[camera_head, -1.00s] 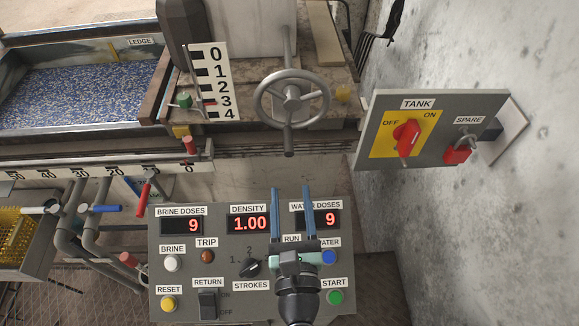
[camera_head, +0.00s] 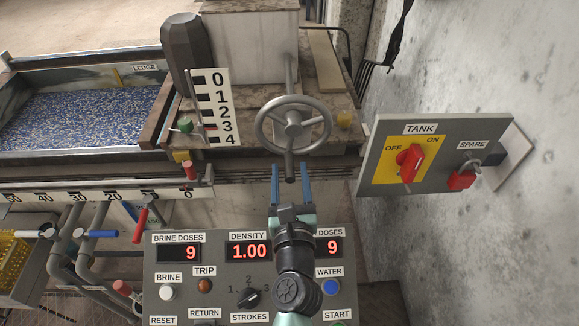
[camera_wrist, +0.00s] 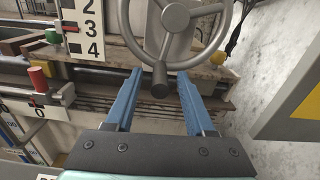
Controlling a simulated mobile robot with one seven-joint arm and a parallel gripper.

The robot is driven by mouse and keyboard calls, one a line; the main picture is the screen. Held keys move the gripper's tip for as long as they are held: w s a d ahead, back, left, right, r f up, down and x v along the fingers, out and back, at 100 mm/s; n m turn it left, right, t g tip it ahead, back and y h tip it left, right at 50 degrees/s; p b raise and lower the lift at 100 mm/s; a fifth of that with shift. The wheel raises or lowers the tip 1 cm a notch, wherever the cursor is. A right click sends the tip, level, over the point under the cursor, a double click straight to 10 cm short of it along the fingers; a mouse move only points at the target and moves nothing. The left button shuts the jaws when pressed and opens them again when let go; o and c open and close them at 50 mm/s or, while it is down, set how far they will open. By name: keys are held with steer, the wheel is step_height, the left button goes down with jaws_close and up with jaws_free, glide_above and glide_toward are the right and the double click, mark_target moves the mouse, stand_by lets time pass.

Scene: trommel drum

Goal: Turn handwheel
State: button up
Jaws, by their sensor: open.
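The handwheel (camera_head: 318,124) is a grey metal ring with spokes and a hub, in the upper middle of the head view. A grey knob (camera_head: 289,170) sticks out at the bottom of its rim. In the wrist view the wheel (camera_wrist: 221,40) is at the top, and the knob (camera_wrist: 160,80) lies between the two blue fingers. My gripper (camera_head: 290,168) is open and empty, its fingers pointing up at the wheel with the knob between them in the picture. I see no finger touching the knob.
A scale board (camera_head: 213,108) stands left of the wheel. A tank switch panel (camera_head: 440,160) is at right, near the concrete wall. A control panel (camera_head: 220,295) with buttons and displays lies below, partly behind my arm. A red-handled lever (camera_head: 140,225) is at left.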

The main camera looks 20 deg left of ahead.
steer(key=shift+x, duration=0.85)
jaws_close()
stand_by(0.9)
